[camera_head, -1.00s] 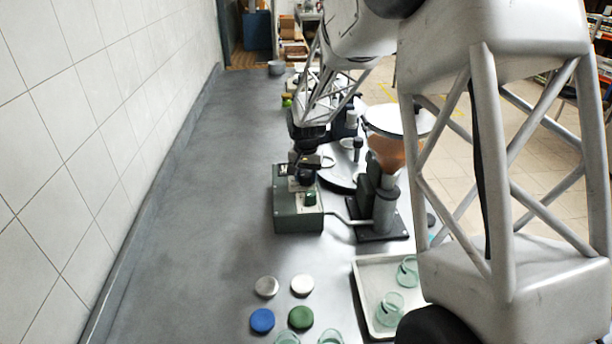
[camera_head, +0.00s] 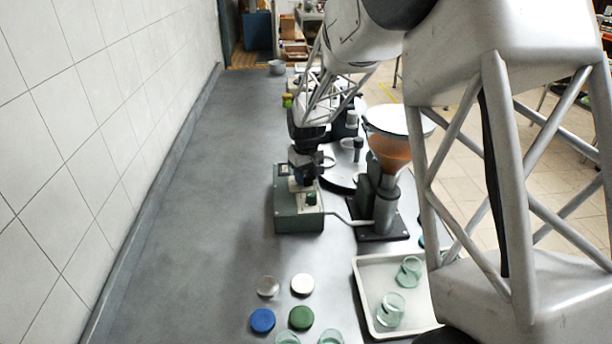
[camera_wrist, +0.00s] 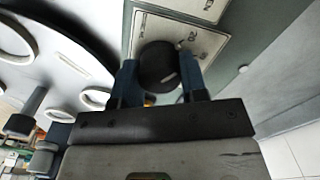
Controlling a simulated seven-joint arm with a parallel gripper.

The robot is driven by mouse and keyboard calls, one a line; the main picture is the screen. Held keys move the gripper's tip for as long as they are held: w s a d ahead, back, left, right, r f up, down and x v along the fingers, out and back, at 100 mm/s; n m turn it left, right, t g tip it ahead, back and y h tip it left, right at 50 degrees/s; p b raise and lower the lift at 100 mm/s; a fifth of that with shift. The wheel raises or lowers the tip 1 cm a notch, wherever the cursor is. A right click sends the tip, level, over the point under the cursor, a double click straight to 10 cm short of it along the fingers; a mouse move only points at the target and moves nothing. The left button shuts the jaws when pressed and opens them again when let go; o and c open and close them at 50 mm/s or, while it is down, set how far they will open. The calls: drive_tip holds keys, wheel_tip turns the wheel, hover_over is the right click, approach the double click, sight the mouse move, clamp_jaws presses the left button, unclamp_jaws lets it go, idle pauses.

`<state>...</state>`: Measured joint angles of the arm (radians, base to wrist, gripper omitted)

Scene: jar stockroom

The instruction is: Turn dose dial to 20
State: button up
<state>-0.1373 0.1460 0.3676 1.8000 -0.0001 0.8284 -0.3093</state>
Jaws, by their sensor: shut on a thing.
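The dose dial (camera_wrist: 159,68) is a round black knob with a light pointer mark, on a pale scale plate (camera_wrist: 205,45) with printed numbers. In the wrist view a number that looks like 20 shows near the knob's upper right; the other figures are hard to read. My gripper (camera_wrist: 160,82) has its two blue fingers shut on the dial's sides. The dial belongs to the green control box (camera_head: 299,219) on the bench. In the head view my gripper (camera_head: 303,184) is over the top of that box and hides the dial.
A tray (camera_head: 367,300) holds glass jars. The bench left of the box is clear.

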sight(306, 174)
idle(0.4)
drive_tip(key=o, duration=0.9)
drive_tip(key=shift+r, duration=3.9)
